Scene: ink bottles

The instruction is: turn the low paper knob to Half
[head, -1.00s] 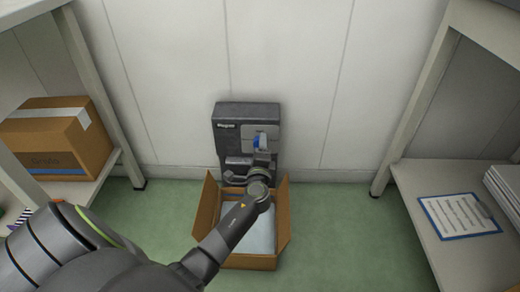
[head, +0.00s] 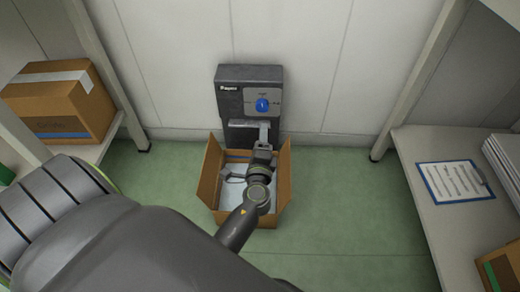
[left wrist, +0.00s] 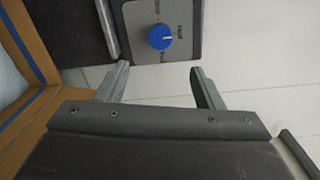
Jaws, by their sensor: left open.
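The blue knob (head: 262,105) sits on a light plate (head: 277,95) on the front of a dark dispenser (head: 232,82). It also shows in the left wrist view (left wrist: 160,37), where its white mark points right, towards the middle one of the labels around it. The label words are too small to read surely. My left gripper (head: 263,137) is open and empty below the knob, apart from it. In the left wrist view its two fingers (left wrist: 159,72) stand apart, with the knob just beyond their tips. My right gripper is not in view.
An open cardboard box (head: 285,190) stands on the green floor below the dispenser, under my left arm. Shelves flank the space, with a closed carton (head: 60,100) at left and a clipboard (head: 455,182) at right. The floor right of the box is clear.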

